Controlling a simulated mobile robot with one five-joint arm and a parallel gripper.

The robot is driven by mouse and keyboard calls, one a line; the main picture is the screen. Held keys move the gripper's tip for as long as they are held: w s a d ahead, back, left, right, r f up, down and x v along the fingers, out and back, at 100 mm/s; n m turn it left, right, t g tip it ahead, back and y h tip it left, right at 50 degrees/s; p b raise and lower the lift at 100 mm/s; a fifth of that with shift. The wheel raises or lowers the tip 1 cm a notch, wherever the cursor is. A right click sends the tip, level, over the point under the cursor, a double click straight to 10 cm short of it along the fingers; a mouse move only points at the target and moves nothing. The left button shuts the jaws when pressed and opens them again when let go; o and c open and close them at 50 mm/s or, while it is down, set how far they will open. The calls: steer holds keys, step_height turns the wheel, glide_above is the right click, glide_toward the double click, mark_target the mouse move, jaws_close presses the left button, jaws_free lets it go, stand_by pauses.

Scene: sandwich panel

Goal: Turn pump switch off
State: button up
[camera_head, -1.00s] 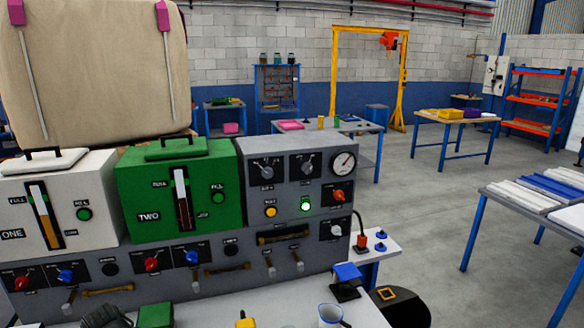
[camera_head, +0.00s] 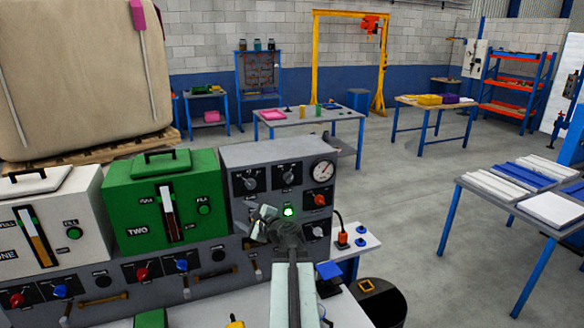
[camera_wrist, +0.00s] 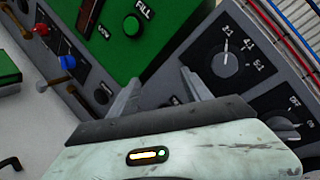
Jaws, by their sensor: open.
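The grey control panel (camera_head: 238,161) stands front centre. On it are two black dials (camera_head: 249,183) (camera_head: 289,175), a round gauge (camera_head: 323,171), an orange-red knob (camera_head: 320,199), a pale knob (camera_head: 318,232) and a lit green lamp (camera_head: 288,211). The labels are too small to tell which is the pump switch. My gripper (camera_head: 262,222) is open and empty in front of the panel, left of the lamp, hiding the yellow button's area. In the wrist view its spread fingers (camera_wrist: 160,92) point at the panel, with one dial (camera_wrist: 226,64) beyond and right of them.
A green tank unit (camera_head: 130,218) marked TWO and a white unit (camera_head: 25,240) stand left of the panel. Red (camera_head: 143,273) and blue (camera_head: 182,265) knobs and several small levers line the lower front. Open floor (camera_head: 400,220) and a table with slabs (camera_head: 540,215) lie right.

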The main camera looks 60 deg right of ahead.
mark_target(291, 180)
steer(key=s+d+r+m+h+p, duration=0.1)
steer(key=s+d+r+m+h, duration=0.25)
steer(key=s+d, duration=0.35)
steer(key=s+d+r+m+h, duration=0.3)
steer(key=s+d+m, duration=0.2)
steer(key=s+d, duration=0.2)
steer(key=shift+g, duration=0.4)
steer(key=x, duration=0.8)
steer(key=shift+w+a+r, duration=0.1)
steer(key=shift+a+r, duration=0.1)
steer(key=shift+a, duration=0.05)
steer(key=shift+c, duration=0.4)
